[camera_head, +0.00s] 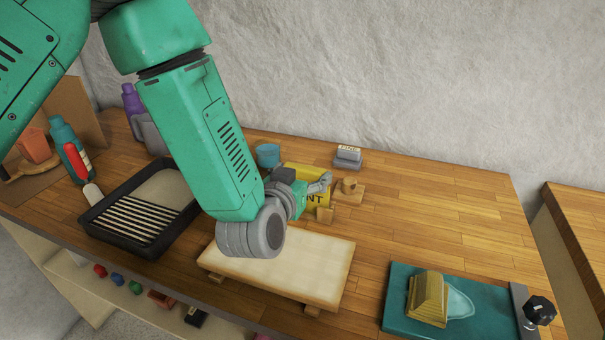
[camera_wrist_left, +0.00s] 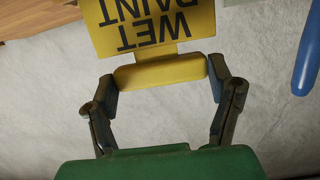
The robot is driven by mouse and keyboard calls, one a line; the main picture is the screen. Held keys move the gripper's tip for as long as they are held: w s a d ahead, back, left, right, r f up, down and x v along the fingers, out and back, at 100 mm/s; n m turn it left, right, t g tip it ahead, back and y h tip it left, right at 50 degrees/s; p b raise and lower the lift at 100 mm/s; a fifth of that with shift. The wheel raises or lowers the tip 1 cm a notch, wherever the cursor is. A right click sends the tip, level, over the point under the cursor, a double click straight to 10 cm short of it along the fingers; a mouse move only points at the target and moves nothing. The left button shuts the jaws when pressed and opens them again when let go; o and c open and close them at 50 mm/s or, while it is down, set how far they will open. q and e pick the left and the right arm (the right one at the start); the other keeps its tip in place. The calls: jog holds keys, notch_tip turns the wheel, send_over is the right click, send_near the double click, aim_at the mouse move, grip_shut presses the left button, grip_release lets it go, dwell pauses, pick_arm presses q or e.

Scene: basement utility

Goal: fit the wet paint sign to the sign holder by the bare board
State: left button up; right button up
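The wet paint sign (camera_head: 318,200) is a yellow plate with black letters, partly hidden behind my left gripper (camera_head: 318,184) in the head view. In the left wrist view the sign (camera_wrist_left: 160,22) shows upside down, with a yellow grip bar (camera_wrist_left: 161,71) between the fingers of my left gripper (camera_wrist_left: 162,82). The fingers meet the bar's two ends. A small wooden piece with a peg (camera_head: 349,190), perhaps part of the sign holder, stands right beside the sign, behind the bare board (camera_head: 285,265). Whether the sign touches the holder cannot be told. My right gripper is out of view.
A black paint tray (camera_head: 137,225) stands left of the board. A teal board (camera_head: 405,315) with a yellow block (camera_head: 428,297) lies front right. A grey block marked FINE (camera_head: 347,158) and a blue cup (camera_head: 268,155) stand behind. The worktop at right is clear.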

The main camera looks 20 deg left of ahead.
pick_arm(q)
jog(key=o, duration=0.4)
jog(key=shift+s, duration=0.25)
jog(key=v, duration=0.6)
jog(key=shift+s, duration=0.1)
jog(key=shift+s+r, duration=0.1)
jog(key=shift+s, duration=0.2)
